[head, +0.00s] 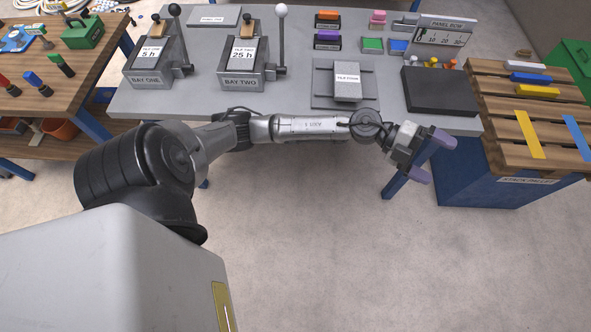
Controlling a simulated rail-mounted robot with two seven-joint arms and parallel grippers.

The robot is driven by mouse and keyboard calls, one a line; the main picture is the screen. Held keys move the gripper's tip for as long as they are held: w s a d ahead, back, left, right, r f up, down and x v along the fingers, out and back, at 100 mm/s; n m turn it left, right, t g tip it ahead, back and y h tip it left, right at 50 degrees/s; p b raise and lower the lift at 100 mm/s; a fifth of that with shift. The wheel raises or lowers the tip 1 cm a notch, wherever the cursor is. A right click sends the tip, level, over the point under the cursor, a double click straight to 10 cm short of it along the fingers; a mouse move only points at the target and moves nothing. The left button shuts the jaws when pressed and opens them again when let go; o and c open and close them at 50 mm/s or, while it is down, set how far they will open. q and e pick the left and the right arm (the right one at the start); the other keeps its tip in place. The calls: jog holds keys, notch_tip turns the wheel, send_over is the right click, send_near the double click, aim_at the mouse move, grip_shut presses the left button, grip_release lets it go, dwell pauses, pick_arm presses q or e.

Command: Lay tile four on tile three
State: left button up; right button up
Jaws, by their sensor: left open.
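A light grey block (348,90) with a white label that seems to read "TILE FOUR" lies on a grey plate (322,93) near the front middle of the bench. I cannot make out a label reading tile three. My left gripper (432,157) has purple fingertips, is open and empty, and hangs in front of the bench's front edge. It is to the right of the labelled block and apart from it. My right gripper is not in view.
Bay one (151,80) and bay two (244,83), with upright levers, stand at the bench's left. A dark block (439,92) is right of the plate. The wooden stack pallet (490,110) with coloured bars is at the far right. The floor in front is clear.

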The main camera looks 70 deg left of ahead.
pick_arm(q)
jog(key=s+a+f+n+t+y, duration=0.1)
jog(key=s+a+f+n+y, duration=0.1)
jog(key=s+f+n+y, duration=0.7)
jog(key=s+a+f+n+t+y, duration=0.1)
jog(key=s+a+f+n+y, duration=0.15)
jog(key=n+y, duration=0.75)
jog(key=s+d+f+n+g+h, duration=0.1)
jog(key=s+f+g, duration=0.3)
jog(key=s, duration=0.6)
jog(key=s+d+f+n+g+h, duration=0.2)
jog(key=s+g, duration=0.4)
jog(key=s, duration=0.4)
notch_tip(320, 180, down, 2)
jog(key=shift+d+f+h, duration=0.25)
jog(key=shift+d+h, duration=0.55)
jog(key=shift+d, duration=0.2)
